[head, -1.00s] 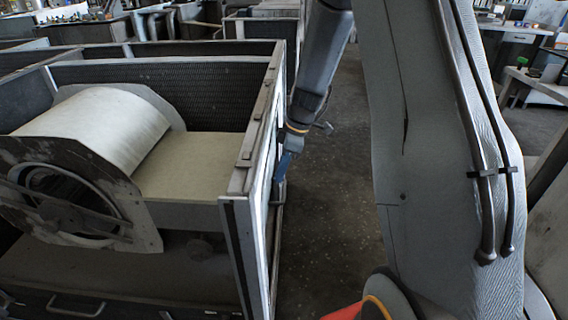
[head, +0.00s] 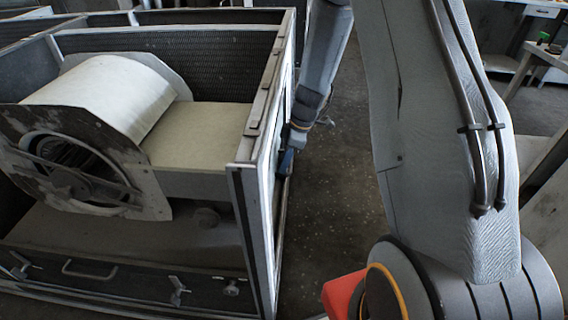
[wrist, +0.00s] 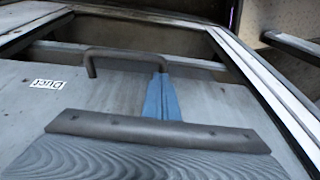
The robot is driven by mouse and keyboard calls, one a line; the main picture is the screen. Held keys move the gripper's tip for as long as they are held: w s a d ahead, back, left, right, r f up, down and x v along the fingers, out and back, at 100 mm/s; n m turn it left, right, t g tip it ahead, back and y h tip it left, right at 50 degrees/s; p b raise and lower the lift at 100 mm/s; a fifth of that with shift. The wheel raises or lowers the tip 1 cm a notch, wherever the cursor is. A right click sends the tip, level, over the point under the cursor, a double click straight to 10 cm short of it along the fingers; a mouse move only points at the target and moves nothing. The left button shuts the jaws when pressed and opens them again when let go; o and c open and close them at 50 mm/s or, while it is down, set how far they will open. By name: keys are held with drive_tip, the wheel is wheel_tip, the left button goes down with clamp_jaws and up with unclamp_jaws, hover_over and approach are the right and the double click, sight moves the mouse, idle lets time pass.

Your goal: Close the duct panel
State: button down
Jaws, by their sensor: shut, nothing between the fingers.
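The duct panel (wrist: 90,90), a grey plate with a white "Duct" label (wrist: 48,84), fills much of the wrist view. Its dark bar handle (wrist: 125,53) stands near its upper edge. A dark gap (wrist: 190,50) shows between that edge and the frame beyond. My gripper (wrist: 160,82) has its blue fingers shut and empty, with the tips at the handle's right end; I cannot tell whether they touch it. In the head view my gripper (head: 287,160) is at the right outer side of the blower housing (head: 243,180); the panel's face is hidden there.
A pale frame rail (wrist: 265,85) runs along the panel's right side. Dark floor (head: 330,200) is free to the housing's right. A bench (head: 535,60) stands at the far right.

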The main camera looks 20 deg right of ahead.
wheel_tip(320, 180, down, 32)
drive_tip(key=b, duration=3)
drive_tip(key=shift+s+f, duration=0.2)
drive_tip(key=shift+r, duration=0.1)
drive_tip(key=a+p+v, duration=0.1)
drive_tip(key=p+v, duration=0.5)
drive_tip(key=v, duration=0.8)
drive_tip(key=shift+w+r+p, duration=0.3)
drive_tip(key=shift+w+r, duration=0.05)
drive_tip(key=shift+w, duration=0.45)
drive_tip(key=shift+s, duration=0.1)
